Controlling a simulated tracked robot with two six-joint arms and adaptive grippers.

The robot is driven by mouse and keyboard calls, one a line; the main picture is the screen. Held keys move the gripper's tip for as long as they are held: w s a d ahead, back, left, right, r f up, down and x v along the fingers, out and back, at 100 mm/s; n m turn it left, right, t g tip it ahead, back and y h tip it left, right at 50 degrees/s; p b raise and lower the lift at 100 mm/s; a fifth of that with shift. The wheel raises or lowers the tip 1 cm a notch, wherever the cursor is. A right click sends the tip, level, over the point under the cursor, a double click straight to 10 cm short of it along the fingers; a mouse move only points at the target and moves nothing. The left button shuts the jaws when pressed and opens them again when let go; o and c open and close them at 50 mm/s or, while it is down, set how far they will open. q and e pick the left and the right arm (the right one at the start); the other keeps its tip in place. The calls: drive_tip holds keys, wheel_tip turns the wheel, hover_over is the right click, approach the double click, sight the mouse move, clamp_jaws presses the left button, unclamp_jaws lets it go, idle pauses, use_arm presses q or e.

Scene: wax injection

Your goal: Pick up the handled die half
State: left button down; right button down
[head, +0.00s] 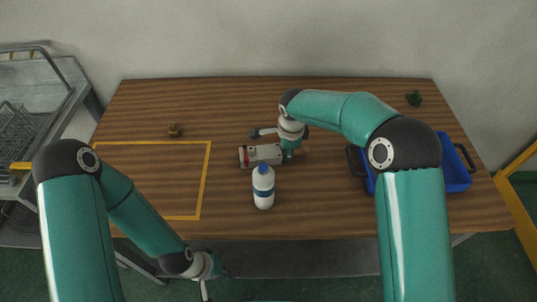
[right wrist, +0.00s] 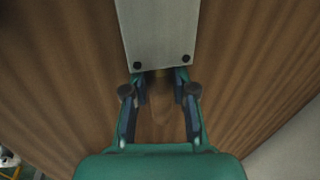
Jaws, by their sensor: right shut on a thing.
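The handled die half (head: 262,154) is a pale grey block with a red part near its left end, by the middle of the table in the head view. In the right wrist view its grey plate (right wrist: 160,35) shows two dark bolts. My right gripper (right wrist: 160,82) is shut on its near end, where the handle is mostly hidden between the fingertips. In the head view my right gripper (head: 292,155) is at the block's right end. I cannot tell whether the block touches the table. My left gripper (head: 207,288) hangs off the table's front edge, its fingers unclear.
A white bottle with a blue cap (head: 263,188) stands just in front of the block. A blue crate (head: 459,181) is at the right. The yellow-outlined area (head: 207,165) looks clear.

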drive_tip(key=shift+w+r, duration=0.1)
drive_tip(key=shift+r, duration=0.15)
idle(0.3)
drive_tip(key=shift+r, duration=9.8)
wheel_tip(320, 180, down, 17)
drive_tip(key=b, duration=0.4)
drive_tip(key=shift+a+b, duration=0.15)
drive_tip(key=shift+b, duration=0.2)
drive_tip(key=shift+f, duration=0.4)
drive_tip(key=shift+f+b, duration=0.7)
drive_tip(key=shift+f, duration=0.1)
drive_tip(key=shift+f, duration=0.35)
